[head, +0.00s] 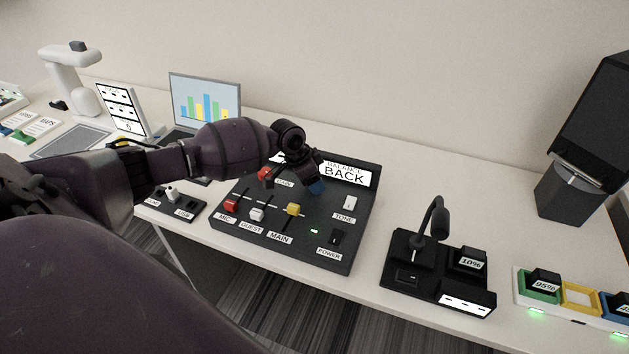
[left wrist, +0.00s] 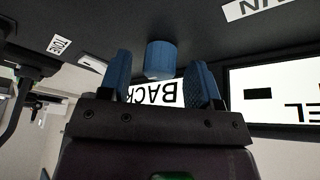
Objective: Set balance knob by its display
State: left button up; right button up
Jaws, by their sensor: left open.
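The balance knob (left wrist: 160,60) is a blue cylinder on the dark panel in the left wrist view. In the head view my gripper mostly covers its place. The balance display (head: 345,175) behind it on the mixer (head: 345,248) reads "BACK". My left gripper (head: 313,184) hangs over the upper part of the mixer. In the left wrist view its two blue fingers (left wrist: 161,78) are apart, with the knob between and beyond their tips; I cannot tell whether they touch it. My right gripper is not in view.
The mixer also has a red knob (head: 265,173), several sliders, a white tone switch (head: 350,203) and a power switch (head: 336,237). A microphone base (head: 408,255) stands to the right, a laptop (head: 205,98) at the back left. The table behind the mixer is clear.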

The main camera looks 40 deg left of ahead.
pick_arm(q)
jog(key=shift+w+d+f, duration=0.1)
jog(key=shift+f, duration=0.05)
jog(key=shift+c, duration=1)
jog(key=c, duration=0.7)
jog(key=n+p, duration=0.1)
jog(key=p, duration=0.2)
jog(key=shift+r+n+t, duration=0.3)
jog(key=shift+r+n, duration=0.05)
jog(key=shift+n, duration=0.05)
jog(key=shift+c, duration=0.2)
jog(key=shift+f+n+y+p, duration=0.1)
jog(key=shift+n+y+p, duration=0.3)
jog(key=shift+p, duration=0.05)
jog(key=shift+f, duration=0.15)
